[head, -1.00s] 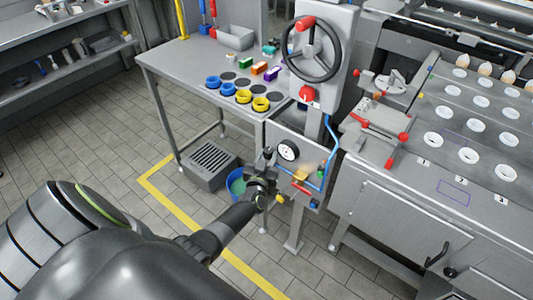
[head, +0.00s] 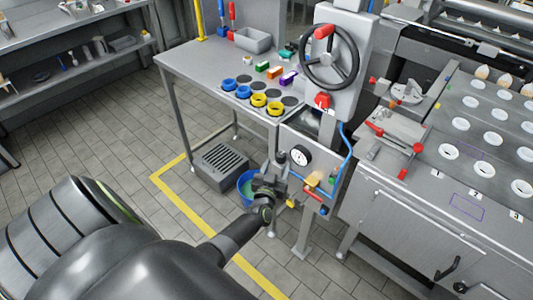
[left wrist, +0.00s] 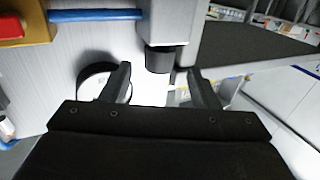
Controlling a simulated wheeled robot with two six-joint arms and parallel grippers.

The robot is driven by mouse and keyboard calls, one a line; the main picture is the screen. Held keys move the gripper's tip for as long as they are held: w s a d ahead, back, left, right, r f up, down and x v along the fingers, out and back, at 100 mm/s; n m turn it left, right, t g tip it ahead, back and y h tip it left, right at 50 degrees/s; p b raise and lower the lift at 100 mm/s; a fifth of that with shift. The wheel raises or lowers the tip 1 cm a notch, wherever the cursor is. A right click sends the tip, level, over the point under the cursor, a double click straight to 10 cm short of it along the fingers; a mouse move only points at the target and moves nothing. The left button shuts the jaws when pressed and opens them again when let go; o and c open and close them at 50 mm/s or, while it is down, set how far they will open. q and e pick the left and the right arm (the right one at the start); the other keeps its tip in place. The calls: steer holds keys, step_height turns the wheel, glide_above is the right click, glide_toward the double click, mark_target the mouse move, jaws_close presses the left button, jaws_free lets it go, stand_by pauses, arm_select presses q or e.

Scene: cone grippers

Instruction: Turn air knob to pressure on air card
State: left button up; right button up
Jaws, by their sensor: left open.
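The air panel has a round white pressure gauge (head: 301,156) with a dark rim. A dark knob (head: 281,157) sits just left of the gauge. In the left wrist view the black knob (left wrist: 160,58) hangs on a grey block, and the gauge (left wrist: 97,82) is partly behind a finger. My left gripper (head: 270,182) is just below the knob in the head view. In the left wrist view its open fingers (left wrist: 157,84) stand on either side of the knob's line, with no clear contact. I cannot make out an air card. My right gripper is not in view.
A red-handled valve (head: 313,195) and blue hose (head: 345,150) are right of the gauge. A handwheel (head: 330,57) is above. A table (head: 185,65) with yellow and blue rings is behind. A blue bucket (head: 246,186) stands on the floor below.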

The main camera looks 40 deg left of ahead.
arm_select(q)
steer(key=v, duration=1.4)
steer(key=shift+s+d, duration=0.1)
steer(key=s+d+f+m+g+h, duration=0.1)
steer(key=s+f+g+h, duration=0.15)
steer(key=s+f, duration=0.4)
steer(key=s+d+f+m+g+h, duration=0.1)
steer(key=s+f+g, duration=0.2)
steer(key=f, duration=0.7)
steer(key=s+f+m+g+h, duration=0.1)
steer(key=s+f+g, duration=0.1)
steer(key=s+f, duration=0.45)
steer(key=s+f+g, duration=0.4)
steer(key=s+f, duration=0.1)
steer(key=s, duration=0.5)
steer(key=s+f+g, duration=0.4)
steer(key=s+f, duration=0.2)
steer(key=s, duration=0.5)
steer(key=shift+a, duration=0.4)
